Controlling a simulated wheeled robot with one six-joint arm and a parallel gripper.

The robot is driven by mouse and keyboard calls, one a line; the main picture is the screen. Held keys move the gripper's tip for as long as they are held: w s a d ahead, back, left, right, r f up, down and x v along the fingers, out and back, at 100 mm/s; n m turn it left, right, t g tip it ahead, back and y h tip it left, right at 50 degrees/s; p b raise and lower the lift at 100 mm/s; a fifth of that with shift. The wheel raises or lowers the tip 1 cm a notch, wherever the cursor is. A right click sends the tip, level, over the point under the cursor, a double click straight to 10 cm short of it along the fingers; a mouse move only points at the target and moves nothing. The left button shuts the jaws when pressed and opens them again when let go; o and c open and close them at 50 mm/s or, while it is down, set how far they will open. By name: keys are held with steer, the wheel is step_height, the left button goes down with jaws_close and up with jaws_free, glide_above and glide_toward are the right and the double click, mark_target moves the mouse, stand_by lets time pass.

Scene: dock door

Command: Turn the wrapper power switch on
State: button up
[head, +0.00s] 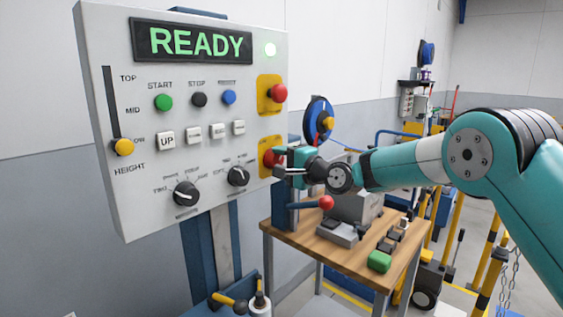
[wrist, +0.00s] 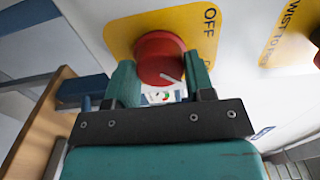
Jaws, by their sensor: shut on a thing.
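The wrapper's grey control panel (head: 110,200) stands at the left in the head view, with a lit green READY display (head: 193,42). The power switch is a red round knob (wrist: 156,52) on a yellow plate (wrist: 118,35) reading OFF beside the knob in the wrist view. In the head view the plate (head: 265,145) is at the panel's lower right, and my gripper partly hides the knob. My gripper (head: 284,161) is shut on this knob, with one teal finger on each side of it in the wrist view (wrist: 160,72).
A second red button (head: 280,93) on a yellow plate sits above the switch. Lower knobs (head: 238,176) and several push buttons (head: 164,102) are to its left. A wooden-topped bench (head: 340,262) stands below my arm, with a red-ball lever (head: 326,203) close beneath.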

steer(key=o, duration=0.9)
steer(key=b+v, duration=0.5)
steer(key=v, duration=1.2)
steer(key=shift+s+d+f, duration=0.1)
steer(key=shift+s+d, duration=0.05)
steer(key=shift+d, duration=0.1)
